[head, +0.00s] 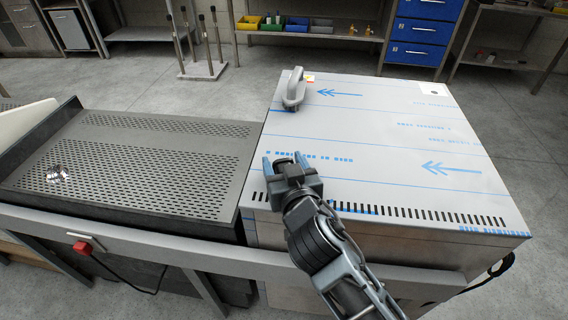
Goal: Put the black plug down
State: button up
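My gripper (284,160) is over the near left part of the steel cabinet top, close to its left edge.
The steel cabinet top (400,150) is mostly clear, with a grey handled object (293,90) at its far left. A perforated dark tray (150,125) to the left bears a small shiny item (57,174). A rail with a red button (82,247) runs along the front.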

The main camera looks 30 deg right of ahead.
jog(key=shift+o, duration=0.3)
jog(key=shift+r, duration=0.1)
jog(key=shift+r+p, duration=0.2)
jog(key=shift+p, duration=0.2)
jog(key=b+v, duration=0.1)
jog(key=v, duration=1.1)
jog(key=shift+r+b, duration=0.35)
jog(key=s+f+n+g+y, duration=0.1)
jog(key=s+f+n+y, duration=0.1)
jog(key=s, duration=0.8)
jog(key=s+f+n+y, duration=0.1)
jog(key=s+f+y, duration=0.2)
jog(key=s, duration=0.7)
jog(key=s+d+r+h, duration=0.1)
jog(key=s+d+r, duration=0.2)
jog(key=s, duration=0.6)
jog(key=shift+r, duration=1.05)
jog(key=shift+s, duration=0.1)
jog(key=shift+c, duration=0.2)
